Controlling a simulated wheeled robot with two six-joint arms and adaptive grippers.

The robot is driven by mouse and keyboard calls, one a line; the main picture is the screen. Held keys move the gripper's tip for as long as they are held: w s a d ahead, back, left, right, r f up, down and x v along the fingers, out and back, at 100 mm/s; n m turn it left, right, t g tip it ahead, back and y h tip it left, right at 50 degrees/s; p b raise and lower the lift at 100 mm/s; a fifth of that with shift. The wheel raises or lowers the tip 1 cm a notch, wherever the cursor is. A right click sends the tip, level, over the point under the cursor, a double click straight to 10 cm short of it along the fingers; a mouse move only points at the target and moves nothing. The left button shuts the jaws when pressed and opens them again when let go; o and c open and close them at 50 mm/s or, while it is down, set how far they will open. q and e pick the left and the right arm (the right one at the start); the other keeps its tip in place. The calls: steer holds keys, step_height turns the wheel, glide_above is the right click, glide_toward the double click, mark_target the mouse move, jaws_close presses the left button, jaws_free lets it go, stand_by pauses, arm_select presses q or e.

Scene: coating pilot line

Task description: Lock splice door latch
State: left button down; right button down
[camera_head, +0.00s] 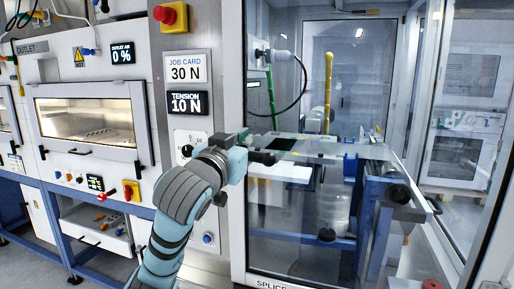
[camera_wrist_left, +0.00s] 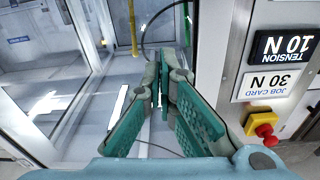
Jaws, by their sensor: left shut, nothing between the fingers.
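The splice door (camera_head: 330,272) is a large clear pane in a light frame, with "SPLICE" lettering at its lower edge. It appears closed, though its left edge is partly hidden by my arm. My left gripper (camera_head: 270,158) is at the left side of this door, just right of the control panel, with its fingers shut and empty. In the left wrist view the teal fingers (camera_wrist_left: 164,82) come together in front of the glass beside the metal frame. I cannot make out the latch clearly; my gripper and wrist may cover it. My right gripper is not in view.
Left of the door, the panel has a job card sign (camera_head: 186,68) reading 30 N, a tension display (camera_head: 188,103) reading 10 N, and a red stop button (camera_head: 168,15). Behind the glass stand a blue-framed roller unit (camera_head: 378,192) and a yellow post (camera_head: 328,90).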

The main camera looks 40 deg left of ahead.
arm_select(q)
steer(key=shift+w+f, duration=0.1)
steer(key=shift+w, duration=0.1)
steer(key=r+p, duration=0.1)
steer(key=p, duration=0.2)
glide_above(258, 159)
steer(key=shift+w, duration=0.3)
steer(key=f, duration=0.2)
steer(key=f+b, duration=0.1)
steer(key=shift+s+f, duration=0.3)
steer(key=shift+f, duration=0.05)
steer(key=shift+s+f, duration=0.2)
steer(key=shift+s, duration=0.05)
steer(key=shift+w, duration=0.15)
